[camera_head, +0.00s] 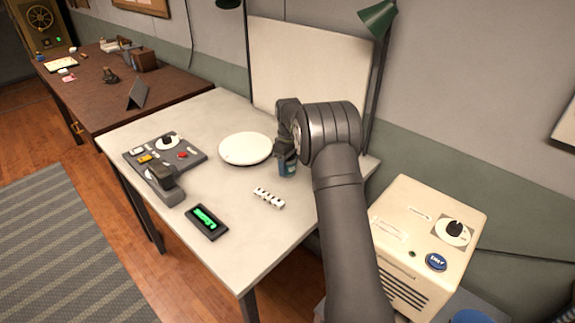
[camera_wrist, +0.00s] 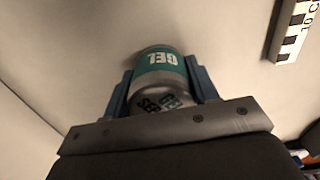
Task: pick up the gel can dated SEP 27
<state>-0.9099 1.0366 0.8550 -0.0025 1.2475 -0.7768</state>
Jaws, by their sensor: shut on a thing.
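A gel can (camera_wrist: 160,62) with a teal band reading GEL stands out between the two blue fingers of my gripper (camera_wrist: 160,78) in the wrist view. Dark lettering shows on its silver lower part, upside down and partly hidden by the gripper body. It looks like SEP with a number that I cannot read for sure. The fingers are shut on the can's sides. In the head view the can (camera_head: 287,166) shows as a small blue-teal shape under my gripper (camera_head: 286,150), at the white table's right part. I cannot tell whether it touches the table.
A white round plate (camera_head: 245,149) lies just left of the can. A black-and-white marked block (camera_head: 269,198) lies in front of it. A beige machine (camera_head: 425,245) stands at right.

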